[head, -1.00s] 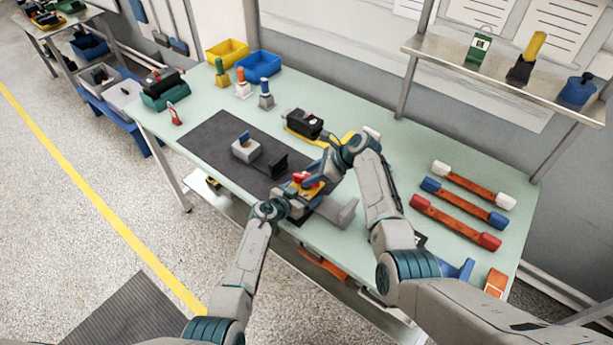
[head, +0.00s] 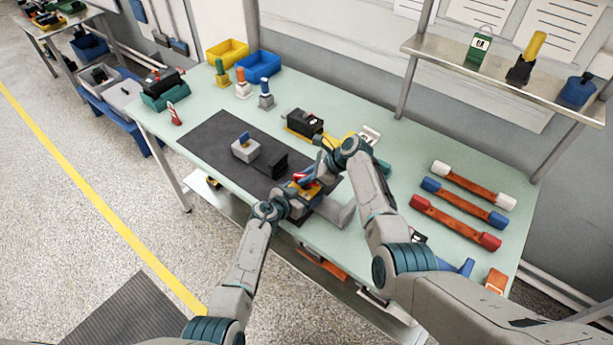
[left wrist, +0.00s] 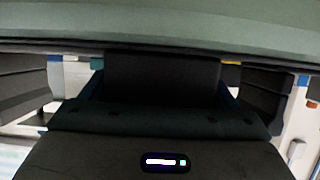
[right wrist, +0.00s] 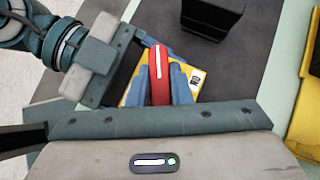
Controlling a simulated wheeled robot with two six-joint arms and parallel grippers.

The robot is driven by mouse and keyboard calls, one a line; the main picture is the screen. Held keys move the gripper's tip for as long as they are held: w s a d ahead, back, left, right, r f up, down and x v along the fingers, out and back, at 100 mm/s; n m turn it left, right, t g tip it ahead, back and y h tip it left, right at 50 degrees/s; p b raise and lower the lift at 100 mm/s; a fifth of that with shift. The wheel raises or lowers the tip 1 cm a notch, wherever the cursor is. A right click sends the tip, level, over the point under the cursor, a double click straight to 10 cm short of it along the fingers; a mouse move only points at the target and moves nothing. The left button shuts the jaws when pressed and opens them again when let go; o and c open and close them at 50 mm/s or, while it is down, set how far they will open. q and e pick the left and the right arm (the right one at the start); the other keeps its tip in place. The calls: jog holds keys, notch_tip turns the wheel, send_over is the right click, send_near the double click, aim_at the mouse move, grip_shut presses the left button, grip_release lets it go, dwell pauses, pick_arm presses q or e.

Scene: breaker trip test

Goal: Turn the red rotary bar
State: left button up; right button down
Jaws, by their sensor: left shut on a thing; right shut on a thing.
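The red rotary bar (right wrist: 161,72), with a white line along it, stands on a yellow breaker unit (right wrist: 196,79) in the right wrist view. My right gripper (right wrist: 161,88) has its blue fingers on both sides of the bar and is shut on it. In the head view the bar (head: 302,179) is partly covered by my right gripper (head: 311,176). My left gripper (head: 292,198) is shut on the breaker unit at its near left side. The left wrist view shows a dark block (left wrist: 162,78) between the fingers; the exact contact is hidden.
A dark mat (head: 215,135) carries a grey block with a blue lever (head: 246,150) and a black piece (head: 270,162). A black device on a yellow base (head: 303,122) stands behind. Several coloured-ended bars (head: 455,222) lie at the right. A shelf (head: 490,70) overhangs the back right.

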jog(key=shift+n+g, duration=1.2)
jog(key=shift+n, duration=0.3)
jog(key=c, duration=1.3)
grip_release()
jog(key=shift+d, duration=0.1)
jog(key=v, duration=1.2)
jog(key=shift+w, duration=0.1)
